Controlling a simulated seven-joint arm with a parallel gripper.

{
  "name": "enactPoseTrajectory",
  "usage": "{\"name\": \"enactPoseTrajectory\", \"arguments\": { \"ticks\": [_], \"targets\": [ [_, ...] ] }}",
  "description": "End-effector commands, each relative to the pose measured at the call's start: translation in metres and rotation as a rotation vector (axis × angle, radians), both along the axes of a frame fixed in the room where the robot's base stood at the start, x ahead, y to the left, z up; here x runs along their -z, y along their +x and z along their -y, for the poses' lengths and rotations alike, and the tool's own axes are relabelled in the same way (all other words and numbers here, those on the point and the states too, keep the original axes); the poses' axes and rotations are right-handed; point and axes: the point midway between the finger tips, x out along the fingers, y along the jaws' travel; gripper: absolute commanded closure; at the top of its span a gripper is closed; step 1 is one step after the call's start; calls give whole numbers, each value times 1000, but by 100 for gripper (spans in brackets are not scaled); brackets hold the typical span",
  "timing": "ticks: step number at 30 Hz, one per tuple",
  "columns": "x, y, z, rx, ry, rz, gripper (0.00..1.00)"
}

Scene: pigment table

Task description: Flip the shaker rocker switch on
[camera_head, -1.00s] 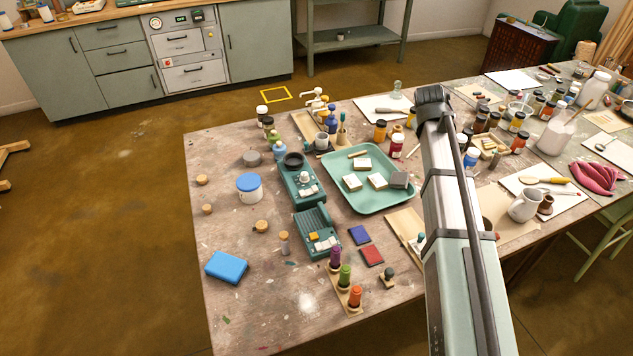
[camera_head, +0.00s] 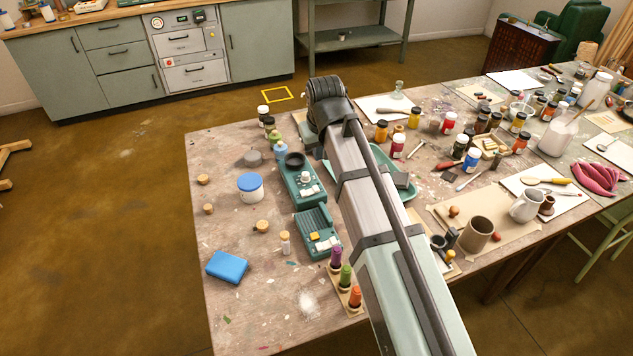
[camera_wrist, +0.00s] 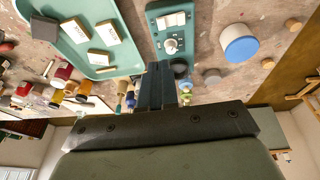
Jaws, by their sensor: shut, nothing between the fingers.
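A green device with a black round cup and a pale knob (camera_head: 303,187) stands mid-table. In the wrist view its body (camera_wrist: 153,22), white rocker panel (camera_wrist: 172,19) and pale knob (camera_wrist: 171,46) show. A second green device (camera_head: 315,221) with a ridged top and an orange button stands nearer in the head view. I cannot tell for certain which is the shaker, nor how the rockers are tilted. My gripper (camera_wrist: 160,66) is shut and empty in the wrist view, apart from the knob and panel, its tips overlapping the black cup's edge in the picture. My arm hides it in the head view.
A green tray (camera_head: 403,190) with white blocks lies beside the devices, partly behind my arm. A blue-lidded tub (camera_head: 250,187), corks and a blue sponge (camera_head: 227,267) lie left. Coloured bottles (camera_head: 345,277) stand in front. Bare tabletop (camera_head: 280,315) shows at the front left.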

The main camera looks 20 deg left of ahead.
Motion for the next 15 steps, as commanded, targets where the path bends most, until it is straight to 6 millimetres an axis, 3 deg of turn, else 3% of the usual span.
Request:
{"name": "enactPoseTrajectory", "arguments": {
  "ticks": [15],
  "targets": [
    [1, -6, -4, -4, 3, -10, 100]
  ]
}}
